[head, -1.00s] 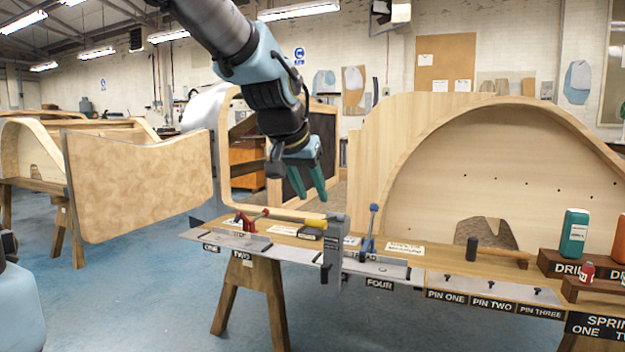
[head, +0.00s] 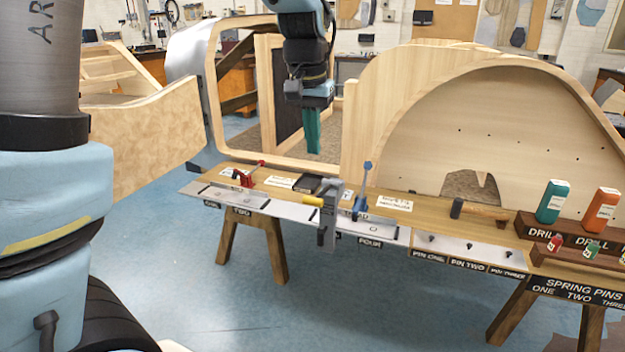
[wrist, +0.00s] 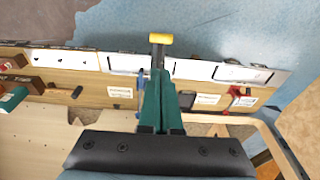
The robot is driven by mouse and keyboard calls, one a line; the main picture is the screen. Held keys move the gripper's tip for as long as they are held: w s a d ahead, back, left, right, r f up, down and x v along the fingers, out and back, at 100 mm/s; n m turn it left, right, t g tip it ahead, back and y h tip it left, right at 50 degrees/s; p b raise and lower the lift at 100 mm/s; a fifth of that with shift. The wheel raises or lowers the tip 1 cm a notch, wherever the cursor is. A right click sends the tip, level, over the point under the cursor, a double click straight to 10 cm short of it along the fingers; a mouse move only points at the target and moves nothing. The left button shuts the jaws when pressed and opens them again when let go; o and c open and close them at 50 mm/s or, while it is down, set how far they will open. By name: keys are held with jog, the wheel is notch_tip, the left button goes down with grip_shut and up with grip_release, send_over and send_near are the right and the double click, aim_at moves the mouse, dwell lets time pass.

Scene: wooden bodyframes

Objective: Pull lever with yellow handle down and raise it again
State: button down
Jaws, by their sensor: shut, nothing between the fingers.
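The lever's yellow handle (head: 313,201) sticks out from a grey upright bracket (head: 328,215) at the bench's front edge. It lies roughly level. In the wrist view the yellow handle (wrist: 160,38) shows at the end of a grey stem, out past the bench edge, beyond my fingertips. My gripper (head: 314,150) hangs above the bench, fingers pointing down, apart from the handle. Its green fingers also show in the wrist view (wrist: 160,75), close together with nothing between them. The fingers hide part of the bench below them in the wrist view.
A hammer (head: 480,211) lies farther right. A curved wooden frame (head: 410,110) rises behind the bench. The floor in front is clear.

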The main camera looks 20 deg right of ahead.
jog(key=p, duration=0.1)
send_near(312, 200)
jog(key=f, duration=0.1)
jog(key=w+d+f, duration=0.1)
jog(key=f, duration=0.3)
jog(key=shift+w+d+f, duration=0.1)
jog(key=shift+w+d, duration=0.25)
jog(key=shift+w, duration=0.05)
jog(key=shift+f, duration=0.55)
jog(key=shift+s+a+f+b, duration=0.15)
jog(key=shift+s+f+b, duration=0.1)
jog(key=shift+f, duration=0.25)
jog(key=shift+s+a+f+b, duration=0.15)
jog(key=shift+a+f+b, duration=0.1)
jog(key=shift+f, duration=0.3)
jog(key=shift+r, duration=0.1)
